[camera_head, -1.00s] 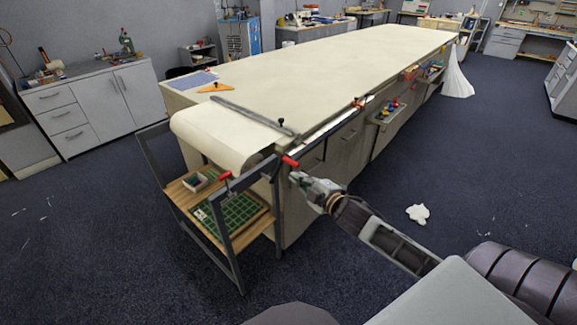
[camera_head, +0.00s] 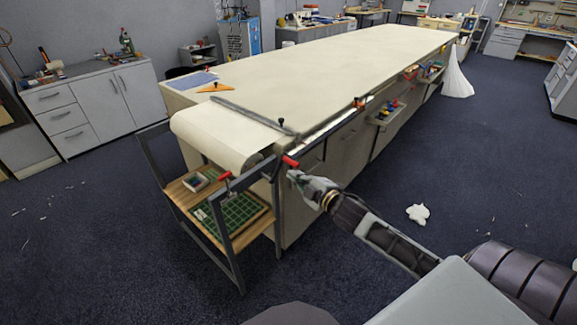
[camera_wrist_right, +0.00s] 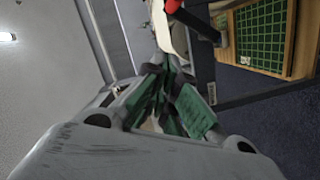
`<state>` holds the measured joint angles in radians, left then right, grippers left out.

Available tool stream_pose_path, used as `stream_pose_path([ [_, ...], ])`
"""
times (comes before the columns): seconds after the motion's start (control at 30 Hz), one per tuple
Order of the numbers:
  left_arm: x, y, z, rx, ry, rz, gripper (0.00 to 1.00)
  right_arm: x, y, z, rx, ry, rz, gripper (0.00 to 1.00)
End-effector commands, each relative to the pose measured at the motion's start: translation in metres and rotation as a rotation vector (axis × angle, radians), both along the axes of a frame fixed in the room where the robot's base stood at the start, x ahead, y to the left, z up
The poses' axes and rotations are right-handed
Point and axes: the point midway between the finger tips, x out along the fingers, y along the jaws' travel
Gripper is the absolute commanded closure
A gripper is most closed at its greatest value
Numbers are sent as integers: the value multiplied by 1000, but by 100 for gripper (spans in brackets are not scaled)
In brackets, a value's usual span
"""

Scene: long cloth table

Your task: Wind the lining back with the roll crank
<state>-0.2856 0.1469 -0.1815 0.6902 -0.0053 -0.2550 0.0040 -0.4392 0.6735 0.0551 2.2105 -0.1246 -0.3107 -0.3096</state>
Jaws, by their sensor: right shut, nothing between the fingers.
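The cream lining (camera_head: 205,140) hangs in a rounded curve over the near end of the long table, around the roll. A red crank handle (camera_head: 290,161) sticks out at the right end of the roll, by the table's near corner. Part of a red handle (camera_wrist_right: 173,5) shows at the top of the right wrist view. My right gripper (camera_head: 294,176) is just below and right of the crank handle, apart from it. Its green-padded fingers (camera_wrist_right: 165,72) are shut and empty. My left gripper is not in view.
A dark metal frame (camera_head: 228,245) stands at the table's near end, with wooden shelves and a green gridded tray (camera_head: 238,212). A second red handle (camera_head: 225,175) sits on it. An open drawer (camera_head: 388,116) juts from the table's side. White cloth (camera_head: 418,214) lies on the floor.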

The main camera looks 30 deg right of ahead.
Motion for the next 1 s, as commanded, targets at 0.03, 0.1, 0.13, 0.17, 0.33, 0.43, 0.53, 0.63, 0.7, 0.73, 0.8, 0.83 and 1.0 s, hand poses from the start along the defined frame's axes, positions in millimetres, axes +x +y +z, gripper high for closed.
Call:
stream_pose_path([
  [0.03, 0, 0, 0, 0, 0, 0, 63, 3, 0, 0, -1, -1, 0, 100],
  [0.1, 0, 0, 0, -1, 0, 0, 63, 7, 1, -1, -1, 0, 0, 100],
  [0.13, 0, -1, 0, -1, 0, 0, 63, 9, 1, 0, -1, -1, 1, 100],
  [0.17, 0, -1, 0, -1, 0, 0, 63, 11, 1, 0, -1, -1, 1, 100],
  [0.33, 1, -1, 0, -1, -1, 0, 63, 20, 3, -2, 0, 0, 1, 100],
  [0.43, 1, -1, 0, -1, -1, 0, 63, 26, 3, -2, -1, -1, 1, 100],
  [0.53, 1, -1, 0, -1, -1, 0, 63, 32, 4, -3, -1, -1, 1, 100],
  [0.63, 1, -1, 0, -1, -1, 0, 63, 37, 5, -4, -1, -1, 1, 100],
  [0.7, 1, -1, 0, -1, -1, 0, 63, 42, 5, -4, -1, -1, 0, 100],
  [0.73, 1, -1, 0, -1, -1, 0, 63, 43, 6, -5, -1, -1, 1, 100],
  [0.8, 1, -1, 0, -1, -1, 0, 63, 47, 7, -5, -1, -1, 1, 100],
  [0.83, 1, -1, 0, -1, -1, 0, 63, 49, 7, -5, -1, -1, 1, 100],
  [1.0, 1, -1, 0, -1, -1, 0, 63, 59, 8, -6, -1, -1, 1, 100],
])
